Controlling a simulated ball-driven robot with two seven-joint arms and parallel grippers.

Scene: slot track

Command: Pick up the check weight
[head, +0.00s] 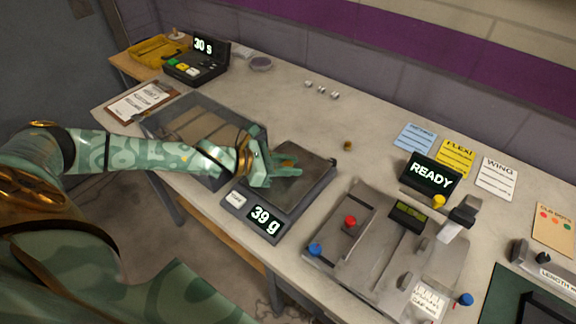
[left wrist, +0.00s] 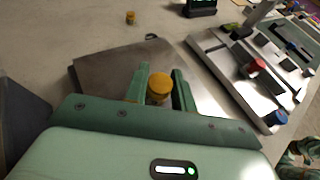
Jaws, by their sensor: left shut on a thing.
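A brass-coloured cylinder, which looks like the check weight (left wrist: 158,82), is between the two green fingers of my left gripper (left wrist: 160,88) in the left wrist view. My left gripper (head: 284,172) is shut on it, over the steel plate of the scale (head: 309,166). In the head view only a little of the weight (head: 288,162) shows between the fingers. I cannot tell whether it still touches the plate. The scale display (head: 264,218) reads 39 g. My right gripper is in neither view.
A second small brass piece (head: 347,145) stands on the bench behind the scale. A clear-lidded case is left of the scale, partly behind my left arm. A metal fixture (head: 345,228) with red and blue knobs is at right, beside a READY display (head: 432,176). The bench's back middle is mostly clear.

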